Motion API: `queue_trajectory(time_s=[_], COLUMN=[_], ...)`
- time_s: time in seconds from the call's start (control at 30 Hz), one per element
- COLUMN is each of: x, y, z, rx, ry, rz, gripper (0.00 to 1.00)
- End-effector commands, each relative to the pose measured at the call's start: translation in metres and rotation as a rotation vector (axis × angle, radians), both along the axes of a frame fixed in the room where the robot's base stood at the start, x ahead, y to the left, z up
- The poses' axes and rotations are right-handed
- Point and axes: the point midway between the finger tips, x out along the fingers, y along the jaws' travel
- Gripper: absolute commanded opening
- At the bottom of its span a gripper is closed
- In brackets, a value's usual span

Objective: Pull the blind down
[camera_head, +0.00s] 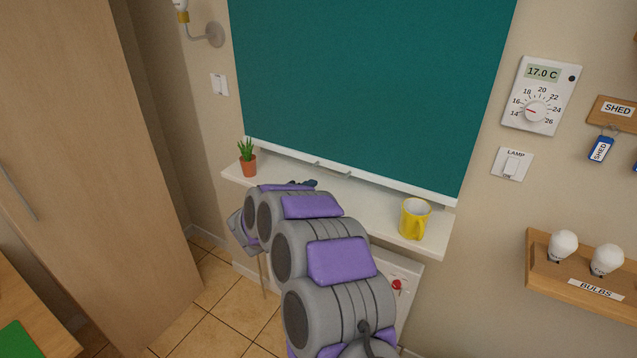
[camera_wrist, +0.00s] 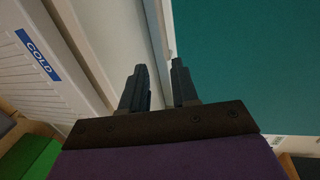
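The teal blind (camera_head: 365,80) hangs over the window, its white bottom bar (camera_head: 400,184) close above the white sill. A small pull tab (camera_head: 333,168) sits at the middle of the bar. My arm reaches toward the sill, and my dark gripper (camera_head: 304,184) shows partly beyond my arm, near the sill and below the bar's left half. In the wrist view my gripper (camera_wrist: 161,88) has two dark fingers spread apart with nothing seen between them. The blind (camera_wrist: 245,65) fills the right of that view. Whether the fingers touch anything cannot be told.
A potted plant (camera_head: 248,160) stands at the sill's (camera_head: 345,198) left end and a yellow mug (camera_head: 414,219) near its right end. A radiator is below, partly hidden by my arm. A "COLD" label (camera_wrist: 38,55) shows in the wrist view. A bulb shelf (camera_head: 570,277) is right.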

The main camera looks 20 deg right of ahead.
Motion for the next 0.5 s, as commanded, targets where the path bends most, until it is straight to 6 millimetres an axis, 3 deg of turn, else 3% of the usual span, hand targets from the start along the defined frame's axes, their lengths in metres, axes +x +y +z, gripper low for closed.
queue_trajectory(time_s=[0.2,0.5], x=[-0.015,-0.019], y=[0.021,0.025], z=[0.006,0.006], rx=[0.002,0.000], ry=[0.001,0.000], rz=[0.002,0.000], gripper=[0.29,0.29])
